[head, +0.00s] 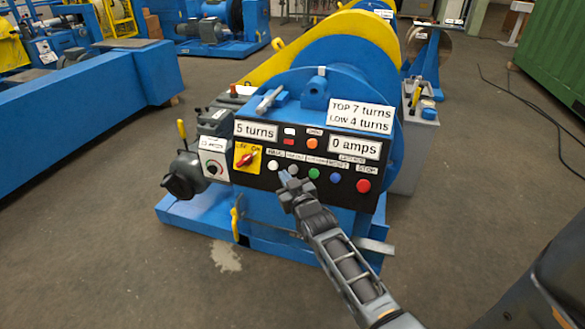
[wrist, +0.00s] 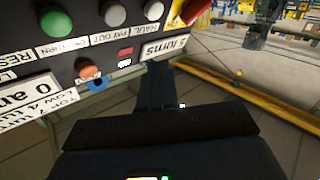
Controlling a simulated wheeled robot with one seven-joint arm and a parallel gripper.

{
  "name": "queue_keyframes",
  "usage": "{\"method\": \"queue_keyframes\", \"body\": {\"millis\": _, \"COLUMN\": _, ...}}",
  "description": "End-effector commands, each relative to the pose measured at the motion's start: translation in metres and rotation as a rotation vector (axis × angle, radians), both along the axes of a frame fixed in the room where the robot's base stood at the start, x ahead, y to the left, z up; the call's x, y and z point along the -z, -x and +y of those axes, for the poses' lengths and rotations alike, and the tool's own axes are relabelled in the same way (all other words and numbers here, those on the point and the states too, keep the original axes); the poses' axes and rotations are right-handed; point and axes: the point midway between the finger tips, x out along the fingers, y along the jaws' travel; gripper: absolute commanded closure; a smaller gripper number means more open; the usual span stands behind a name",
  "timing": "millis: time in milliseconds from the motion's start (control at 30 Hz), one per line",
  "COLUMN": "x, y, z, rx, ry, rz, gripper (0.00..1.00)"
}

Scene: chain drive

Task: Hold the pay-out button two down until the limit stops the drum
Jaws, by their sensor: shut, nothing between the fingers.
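The drum winch's black control panel (head: 256,184) has a row of round buttons. The grey button (head: 293,169) is second from the left. In the wrist view, upside down, the grey button (wrist: 115,14) is labelled PAY OUT, beside the white HAUL button (wrist: 152,10). My gripper (head: 284,177) is shut and empty, its tips in front of the panel just below the white (head: 272,165) and grey buttons. I cannot tell whether it touches the panel. The display (head: 257,130) reads 5 turns; another (head: 354,148) reads 0 amps. A sign (head: 361,116) reads TOP 7 turns, LOW 4 turns. The blue-yellow drum (head: 345,50) stands behind.
Green (head: 314,173), blue (head: 335,177) and red (head: 363,185) buttons continue the row to the right. A yellow plate with a red rotary switch (head: 246,157) is at the left. Grey floor lies open in front of the winch.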

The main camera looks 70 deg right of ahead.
Motion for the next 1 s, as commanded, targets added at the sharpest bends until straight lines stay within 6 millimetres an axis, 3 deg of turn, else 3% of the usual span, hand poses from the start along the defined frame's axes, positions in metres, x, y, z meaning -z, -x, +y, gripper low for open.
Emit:
{"method": "queue_keyframes", "body": {"millis": 267, "x": 0.003, "y": -0.005, "z": -0.009, "rx": -0.009, "ry": -0.004, "rz": -0.003, "gripper": 1.0}}
{"method": "queue_keyframes", "body": {"millis": 733, "x": 0.027, "y": -0.006, "z": -0.054, "rx": -0.001, "ry": -0.004, "rz": -0.005, "gripper": 1.0}}
{"method": "queue_keyframes", "body": {"millis": 1000, "x": 0.032, "y": -0.007, "z": -0.062, "rx": -0.005, "ry": -0.005, "rz": -0.005, "gripper": 1.0}}
